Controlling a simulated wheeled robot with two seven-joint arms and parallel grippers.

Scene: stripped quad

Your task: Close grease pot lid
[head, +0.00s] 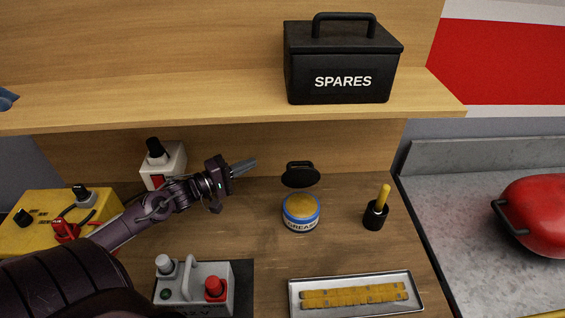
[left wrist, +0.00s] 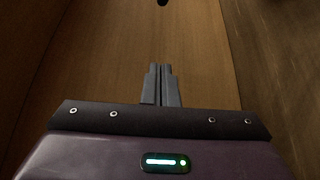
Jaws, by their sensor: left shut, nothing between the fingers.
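The grease pot (head: 301,213) stands on the wooden bench in the head view. It is a small round pot with a blue rim, a pale label reading "GREASE" and yellowish grease showing at the top. Its black lid (head: 300,175) stands tilted up behind the pot, open. My left gripper (head: 250,164) is shut and empty, to the left of the lid and a little apart from it. In the left wrist view its two grey fingers (left wrist: 161,84) are together with nothing between them. My right gripper is not in view.
A shelf with a black SPARES box (head: 343,66) overhangs the bench. A black holder with a yellow-handled tool (head: 376,213) stands right of the pot. A metal tray (head: 350,309), a grey battery-like unit (head: 190,284) and a white switch box (head: 163,161) are nearby.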

